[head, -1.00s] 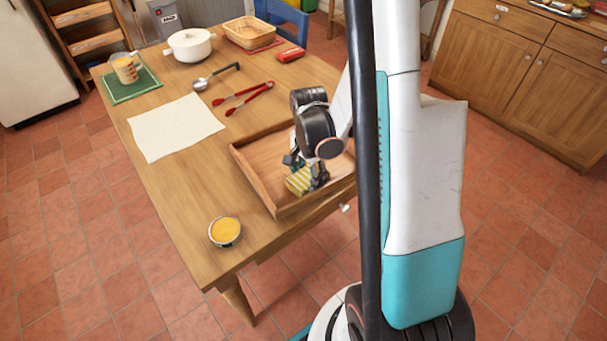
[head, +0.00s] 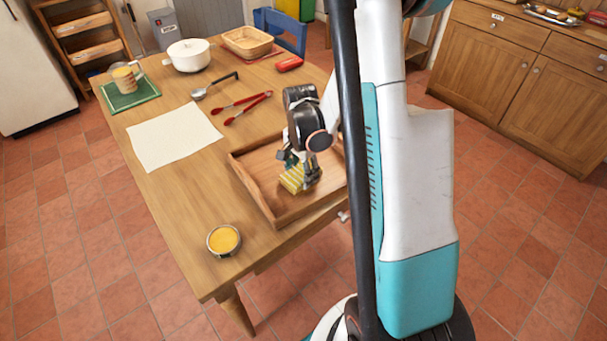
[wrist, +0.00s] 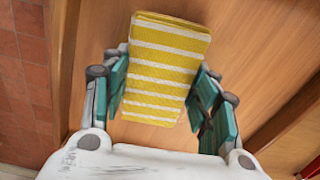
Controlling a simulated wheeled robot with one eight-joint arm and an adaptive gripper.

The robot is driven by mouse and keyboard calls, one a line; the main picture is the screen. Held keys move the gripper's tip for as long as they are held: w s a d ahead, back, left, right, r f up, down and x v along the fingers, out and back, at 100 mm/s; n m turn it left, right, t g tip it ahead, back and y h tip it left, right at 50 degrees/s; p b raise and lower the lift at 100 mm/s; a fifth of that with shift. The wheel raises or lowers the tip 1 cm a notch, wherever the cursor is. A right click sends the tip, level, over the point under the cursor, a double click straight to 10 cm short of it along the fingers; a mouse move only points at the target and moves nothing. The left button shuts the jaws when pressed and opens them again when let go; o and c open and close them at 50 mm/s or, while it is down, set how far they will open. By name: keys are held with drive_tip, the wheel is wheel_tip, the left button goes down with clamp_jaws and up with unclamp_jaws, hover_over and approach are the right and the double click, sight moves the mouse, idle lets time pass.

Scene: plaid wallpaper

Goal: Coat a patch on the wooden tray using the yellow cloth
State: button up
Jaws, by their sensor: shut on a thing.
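The wooden tray (head: 262,198) lies on the table near its right edge, with low raised walls. The yellow cloth (head: 291,179) with white stripes is folded into a pad at the tray's near left part. It also shows in the wrist view (wrist: 165,70), over the bare tray floor (wrist: 245,60). My gripper (head: 297,168) is inside the tray walls, shut on the cloth, with its teal-padded fingers (wrist: 160,90) on either side. Whether the cloth's underside touches the tray floor is hidden. No coated patch is clearly visible on the wood.
A round tin of yellow paste (head: 224,240) stands at the table's near corner. A white sheet (head: 173,137), red tongs (head: 242,106), a ladle (head: 215,85), a white pot (head: 188,55), a basket (head: 247,41) and a measuring jug (head: 126,77) lie farther back.

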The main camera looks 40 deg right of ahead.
sight(315, 186)
drive_tip(key=shift+w+d+f, duration=0.1)
drive_tip(key=shift+w+d, duration=0.05)
drive_tip(key=shift+w, duration=1.75)
drive_tip(key=shift+w+d+f, duration=0.1)
drive_tip(key=shift+w, duration=1.8)
drive_tip(key=shift+d+r, duration=0.1)
drive_tip(key=shift+d, duration=0.9)
drive_tip(key=shift+s+a, duration=0.2)
drive_tip(key=shift+s, duration=2.85)
drive_tip(key=shift+s+a, duration=0.2)
drive_tip(key=shift+s, duration=2.8)
drive_tip(key=shift+r+p, duration=1.95)
drive_tip(key=shift+r, duration=1)
drive_tip(key=shift+r, duration=0.1)
wheel_tip(315, 186, up, 3)
drive_tip(key=shift+f+p, duration=0.1)
drive_tip(key=shift+p, duration=1)
drive_tip(key=shift+w, duration=0.1)
